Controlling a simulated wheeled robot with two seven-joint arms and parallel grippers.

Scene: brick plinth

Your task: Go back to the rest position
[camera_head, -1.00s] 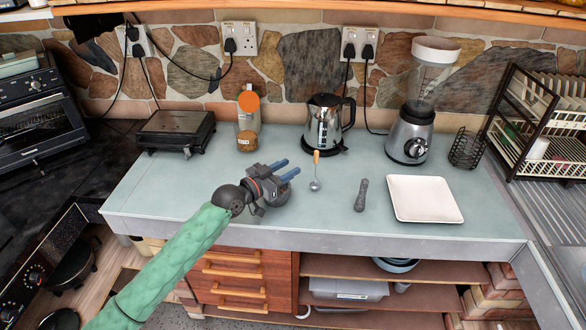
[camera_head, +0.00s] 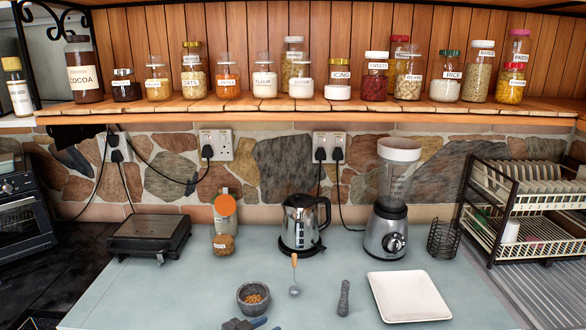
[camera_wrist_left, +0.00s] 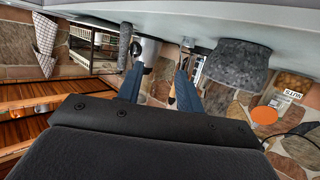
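My left gripper (camera_head: 262,325) barely shows at the bottom edge of the head view, just in front of the grey stone mortar (camera_head: 253,298), which holds brown bits. In the left wrist view, which is upside down, its two blue fingers (camera_wrist_left: 160,88) stand apart with nothing held between them. The mortar (camera_wrist_left: 237,63) is beside the fingers there, apart from them. My right gripper is in no view.
On the counter (camera_head: 190,292) are a spoon (camera_head: 294,290), a pestle (camera_head: 343,298), a white plate (camera_head: 409,296), a kettle (camera_head: 301,225), a blender (camera_head: 387,232), an orange-lidded jar (camera_head: 224,240) and a black grill (camera_head: 148,236). A dish rack (camera_head: 520,220) stands right. Labelled jars line a shelf (camera_head: 300,110).

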